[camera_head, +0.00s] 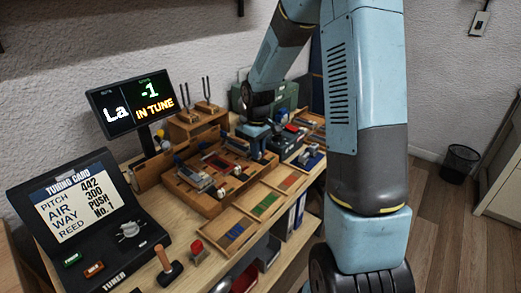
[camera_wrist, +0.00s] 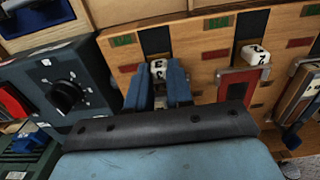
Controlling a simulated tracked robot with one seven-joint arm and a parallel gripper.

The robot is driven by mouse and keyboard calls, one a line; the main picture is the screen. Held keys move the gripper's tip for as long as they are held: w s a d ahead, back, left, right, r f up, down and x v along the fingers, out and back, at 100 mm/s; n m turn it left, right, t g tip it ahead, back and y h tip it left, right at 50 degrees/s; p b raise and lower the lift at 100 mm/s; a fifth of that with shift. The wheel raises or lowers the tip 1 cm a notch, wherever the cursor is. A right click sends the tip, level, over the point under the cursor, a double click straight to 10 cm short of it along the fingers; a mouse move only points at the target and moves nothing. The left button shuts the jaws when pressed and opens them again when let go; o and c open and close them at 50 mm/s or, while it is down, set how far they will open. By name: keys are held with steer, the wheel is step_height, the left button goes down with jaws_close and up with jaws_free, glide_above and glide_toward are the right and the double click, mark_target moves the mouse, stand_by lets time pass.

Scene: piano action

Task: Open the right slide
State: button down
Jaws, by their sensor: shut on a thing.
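The wooden action box (camera_head: 200,198) stands on the bench, with several slides along its front. My gripper (camera_head: 262,152) is at the box's right end in the head view. In the wrist view, my gripper's two blue fingers (camera_wrist: 158,90) are closed around a white numbered knob (camera_wrist: 158,68) on the wooden front. This knob is the one nearest the blue dial unit; the fingers hide its sides and what lies below it. A second white knob (camera_wrist: 256,55) sits apart to the right, above a red-framed slot. How far the held slide is out cannot be told.
The blue unit with a black dial (camera_wrist: 68,88) stands close beside the fingers. A tuning display (camera_head: 133,108), tuning forks (camera_head: 205,92) and a tuner (camera_head: 105,240) stand on the bench. Trays with coloured strips (camera_head: 262,205) lie along the bench's front.

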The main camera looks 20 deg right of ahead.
steer(key=shift+d, duration=0.15)
steer(key=shift+s+d, duration=0.55)
steer(key=shift+s, duration=0.25)
steer(key=shift+s+d, duration=0.55)
steer(key=shift+s, duration=0.2)
steer(key=c, duration=1)
jaws_free()
steer(key=shift+r, duration=0.15)
step_height(320, 180, up, 13)
steer(key=shift+r, duration=0.2)
